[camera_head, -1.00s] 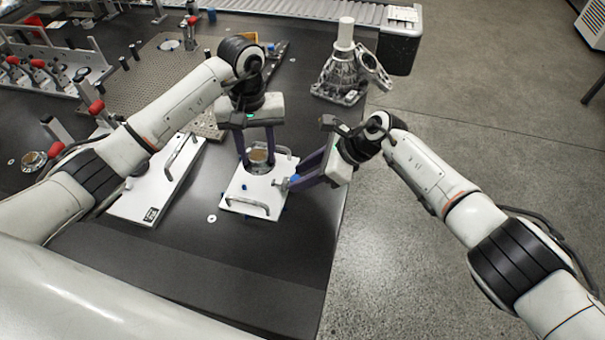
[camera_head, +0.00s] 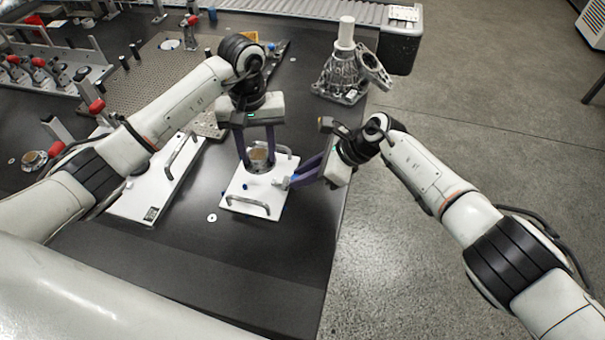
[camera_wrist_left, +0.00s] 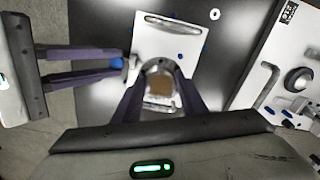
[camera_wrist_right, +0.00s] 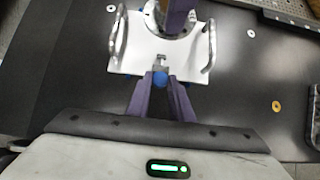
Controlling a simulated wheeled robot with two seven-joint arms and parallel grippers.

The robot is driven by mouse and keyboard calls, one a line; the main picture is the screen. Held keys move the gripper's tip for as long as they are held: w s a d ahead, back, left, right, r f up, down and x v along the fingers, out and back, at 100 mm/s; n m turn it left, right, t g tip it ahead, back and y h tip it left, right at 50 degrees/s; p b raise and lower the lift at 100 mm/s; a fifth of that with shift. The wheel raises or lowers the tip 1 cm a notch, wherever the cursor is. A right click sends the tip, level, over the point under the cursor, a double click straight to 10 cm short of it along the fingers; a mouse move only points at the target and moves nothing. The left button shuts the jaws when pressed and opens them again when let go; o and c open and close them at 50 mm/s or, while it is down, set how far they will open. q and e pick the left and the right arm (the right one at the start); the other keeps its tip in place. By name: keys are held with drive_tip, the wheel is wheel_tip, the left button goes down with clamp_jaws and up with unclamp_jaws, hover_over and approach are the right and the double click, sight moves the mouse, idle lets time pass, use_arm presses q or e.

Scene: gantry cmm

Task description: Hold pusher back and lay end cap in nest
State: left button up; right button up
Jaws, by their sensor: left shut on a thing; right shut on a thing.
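The white fixture plate (camera_head: 237,197) with two bar handles lies on the dark table. The round nest (camera_wrist_right: 172,28) is at its far side in the head view. My left gripper (camera_head: 258,163) points down there, shut on the round brownish end cap (camera_wrist_left: 161,86), at the nest. I cannot tell whether the cap touches the nest floor. The pusher (camera_head: 281,182) is a small metal slide with a blue knob (camera_wrist_right: 160,80) on the plate's right edge. My right gripper (camera_wrist_right: 160,84) is shut on that knob from the right, its fingers slanting down.
A white plate with a handle (camera_head: 152,197) lies left of the fixture. A grey metal housing (camera_head: 340,78) stands at the back right. A perforated board (camera_head: 150,75) and red-handled clamps are at the back left. The table front is clear; its right edge is close.

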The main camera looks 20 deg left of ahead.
sight(260, 165)
drive_tip(key=shift+d, duration=0.2)
drive_tip(key=shift+w+d, duration=0.1)
drive_tip(key=shift+d, duration=0.2)
drive_tip(key=shift+d+f, duration=0.1)
drive_tip(key=shift+d, duration=0.55)
idle(0.4)
use_arm(q)
drive_tip(key=shift+f, duration=0.1)
drive_tip(key=shift+f, duration=2.15)
use_arm(e)
drive_tip(key=shift+d+f, duration=0.15)
use_arm(q)
drive_tip(key=shift+f, duration=0.1)
drive_tip(key=shift+f, duration=0.8)
drive_tip(key=shift+f, duration=0.6)
use_arm(e)
drive_tip(key=shift+f, duration=0.1)
